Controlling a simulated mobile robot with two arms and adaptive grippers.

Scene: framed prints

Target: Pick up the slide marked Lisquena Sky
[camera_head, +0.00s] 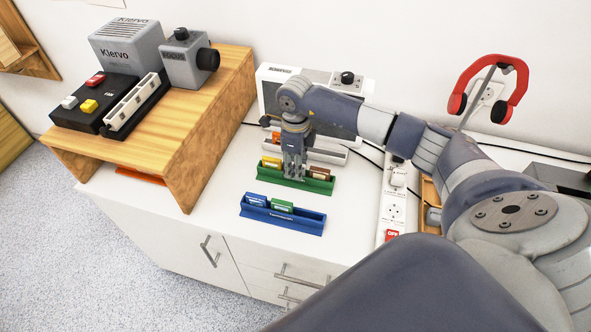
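Several small slides stand in racks on the white cabinet; their labels are too small to read, so I cannot tell which is Lisquena Sky. The green rack (289,182) holds a yellow slide (271,163) and a brown slide (319,173). The blue rack (283,219) in front holds a blue slide (256,200) and a green slide (282,206). A white rack (328,153) behind has an orange slide (276,138). My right gripper (294,175) points down at the green rack, between its yellow and brown slides. Its fingertips are too small to read, and whatever is between them is hidden.
A wooden stand (196,140) at left carries a Klervo projector (128,45) and a button box (92,100). A white device (273,90) stands behind the racks. Red headphones (507,62) and a power strip (393,200) are at right. The cabinet top left of the blue rack is clear.

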